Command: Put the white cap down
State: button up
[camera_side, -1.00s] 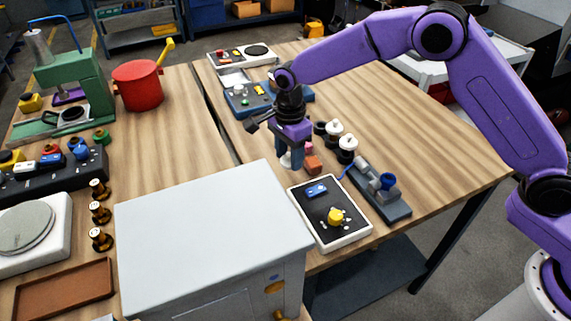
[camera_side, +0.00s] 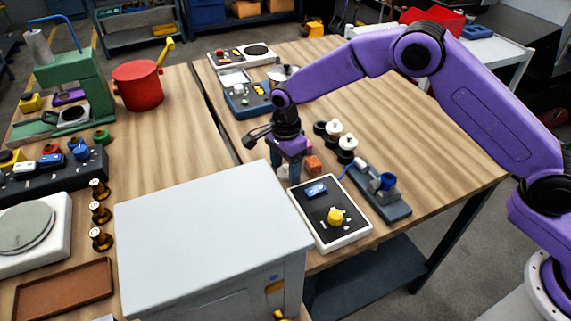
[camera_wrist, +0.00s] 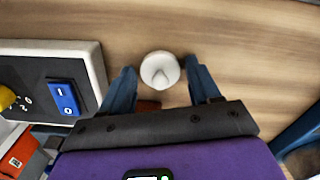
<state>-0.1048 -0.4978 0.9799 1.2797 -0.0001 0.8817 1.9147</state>
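The white cap (camera_wrist: 160,70) is round with a small peak in its middle. In the wrist view it sits between my two fingertips, on or just above the wooden table, with a narrow gap to each finger. My gripper (camera_wrist: 160,67) is open around it. In the side view my gripper (camera_side: 287,174) points down, low over the table behind the grey cabinet. There the cap is mostly hidden by the fingers.
A switch box (camera_side: 330,212) with a blue rocker and a yellow knob lies close by. An orange-red block (camera_side: 313,165) stands just right of my gripper. Black-and-white rollers (camera_side: 347,146) and a grey fixture (camera_side: 380,191) lie further right. The grey cabinet (camera_side: 210,225) is in front.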

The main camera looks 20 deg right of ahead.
aim_at(287, 167)
jog(key=shift+o, duration=0.2)
notch_tip(287, 167, up, 12)
jog(key=shift+r, duration=0.2)
dwell(0.5)
jog(key=s+d+r+n, duration=0.3)
jog(key=s+d+n, duration=0.1)
jog(key=s+n, duration=0.4)
jog(key=s+d+r+n, duration=0.3)
jog(key=s+d+n, duration=0.15)
jog(key=s, duration=0.45)
jog(key=s+d+f+n, duration=0.1)
jog(key=s+d+n, duration=0.6)
jog(key=s, duration=0.3)
jog(key=s+d+f+n, duration=0.1)
jog(key=s+d+n, duration=0.7)
jog(key=s, duration=0.1)
jog(key=shift+s+f, duration=0.25)
jog(key=shift+s, duration=0.1)
